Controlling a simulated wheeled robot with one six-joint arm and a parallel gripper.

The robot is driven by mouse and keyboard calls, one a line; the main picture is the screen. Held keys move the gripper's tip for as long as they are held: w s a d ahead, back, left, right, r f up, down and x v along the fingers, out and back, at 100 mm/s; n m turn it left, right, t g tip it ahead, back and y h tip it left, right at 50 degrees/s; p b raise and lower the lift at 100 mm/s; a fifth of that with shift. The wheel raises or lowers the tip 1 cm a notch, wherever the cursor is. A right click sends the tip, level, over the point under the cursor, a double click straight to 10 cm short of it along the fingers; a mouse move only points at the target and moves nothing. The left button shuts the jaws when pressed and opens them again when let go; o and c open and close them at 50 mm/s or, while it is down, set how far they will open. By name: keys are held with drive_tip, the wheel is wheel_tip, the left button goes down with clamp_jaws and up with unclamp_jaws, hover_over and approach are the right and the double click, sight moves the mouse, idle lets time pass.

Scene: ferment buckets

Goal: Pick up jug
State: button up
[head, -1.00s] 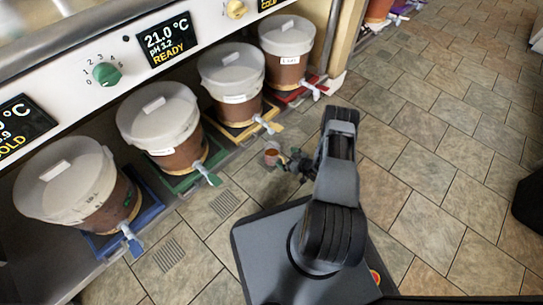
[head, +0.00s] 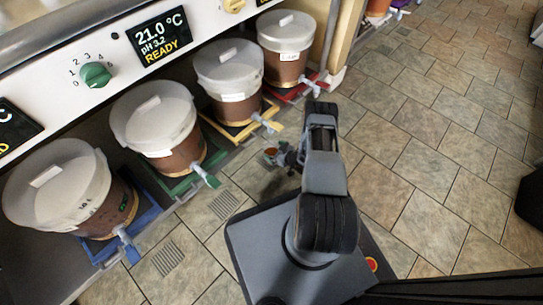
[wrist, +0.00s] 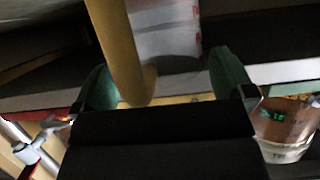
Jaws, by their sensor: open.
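The jug (head: 270,154) is small in the head view, standing on the floor in front of the yellow-trayed bucket, with brown-orange showing at its top. My gripper (head: 285,157) is right beside it, on its right side. In the wrist view, the jug's clear body (wrist: 167,32) with red marks shows beyond the fingers, and its curved tan handle (wrist: 118,45) reaches down between them. My gripper (wrist: 165,85) is open, with one green fingertip on each side of the handle. I cannot tell whether either touches it. Most of the jug is outside the wrist view.
Several lidded buckets with taps stand in a row under the counter, on blue (head: 150,222), green (head: 180,186), yellow and red trays. The tap of the yellow-trayed bucket (head: 268,122) is close to the jug.

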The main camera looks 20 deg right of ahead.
drive_tip(key=shift+s+d, duration=0.1)
drive_tip(key=shift+d, duration=0.2)
drive_tip(key=c, duration=0.4)
drive_tip(key=shift+r, duration=0.1)
drive_tip(key=c, duration=0.8)
